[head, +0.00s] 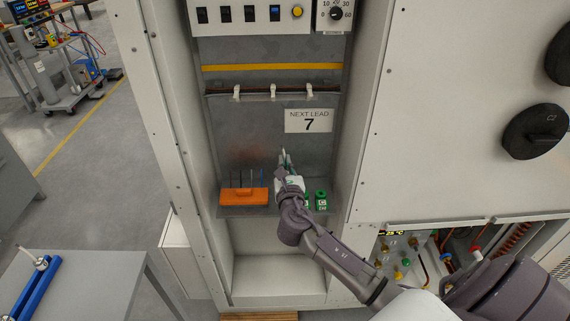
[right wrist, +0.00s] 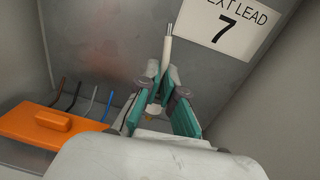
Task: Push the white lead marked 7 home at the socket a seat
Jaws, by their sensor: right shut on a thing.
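My right gripper (head: 286,162) is in the recess of the cabinet, in front of the back panel. In the right wrist view its green-padded fingers (right wrist: 163,90) are shut on a thin white lead (right wrist: 167,50) with a metallic tip. The lead points up toward the panel, clear of any socket I can see. I cannot read a 7 on the lead itself. A green socket (head: 320,200) with a white letter label stands on the shelf just right of my wrist. Another green piece beside it is mostly hidden by my arm. I cannot identify socket a. My left gripper is not in view.
An orange block (head: 236,197) sits left of my gripper, with several dark, grey and blue leads behind it (right wrist: 92,102). A sign reading "NEXT LEAD 7" (head: 309,121) is on the back panel. White clips (head: 273,91) hang above. Recess side walls are close.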

